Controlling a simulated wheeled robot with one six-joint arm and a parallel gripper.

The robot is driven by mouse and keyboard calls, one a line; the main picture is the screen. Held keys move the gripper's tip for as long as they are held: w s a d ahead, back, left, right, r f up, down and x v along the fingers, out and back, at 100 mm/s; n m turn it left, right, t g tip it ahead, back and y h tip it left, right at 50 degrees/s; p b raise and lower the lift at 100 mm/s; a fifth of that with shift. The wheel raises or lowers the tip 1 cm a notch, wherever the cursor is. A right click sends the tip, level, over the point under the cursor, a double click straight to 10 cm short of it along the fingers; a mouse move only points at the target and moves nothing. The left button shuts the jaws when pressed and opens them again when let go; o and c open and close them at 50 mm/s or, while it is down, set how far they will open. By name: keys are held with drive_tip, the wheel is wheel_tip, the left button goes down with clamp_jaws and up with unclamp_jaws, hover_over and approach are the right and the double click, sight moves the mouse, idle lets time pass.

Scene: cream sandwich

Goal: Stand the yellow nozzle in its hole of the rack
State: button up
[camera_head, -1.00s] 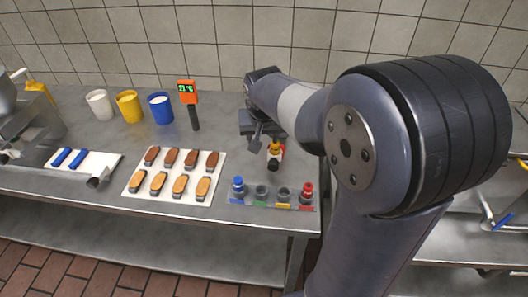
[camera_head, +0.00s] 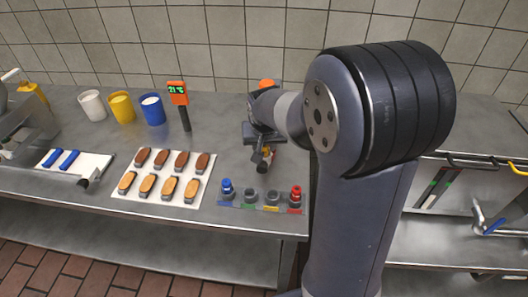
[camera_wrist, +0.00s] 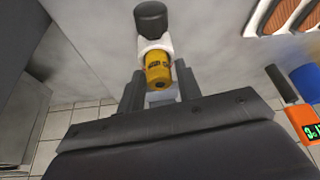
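The yellow nozzle (camera_wrist: 158,70) has a white collar and a dark end piece. In the wrist view it sits between the two fingers of my gripper (camera_wrist: 160,88), which are closed on its sides. In the head view my gripper (camera_head: 262,145) holds the nozzle (camera_head: 267,154) behind the rack, its dark end towards the rack; my gripper partly covers it. The rack (camera_head: 232,206) lies near the counter's front edge. A blue nozzle (camera_head: 227,188) and a red nozzle (camera_head: 295,196) stand at its ends. Two dark holders between them look empty; the one by the yellow mark (camera_head: 272,198) is beside the red nozzle.
A white tray of several brown and tan pieces (camera_head: 120,198) lies left of the rack. An orange thermometer (camera_head: 178,94) stands behind it. White (camera_head: 92,105), yellow (camera_head: 122,106) and blue (camera_head: 153,110) cups stand further left. Bare counter lies between tray and gripper.

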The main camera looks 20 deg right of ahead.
clamp_jaws()
drive_tip(key=shift+r, duration=0.1)
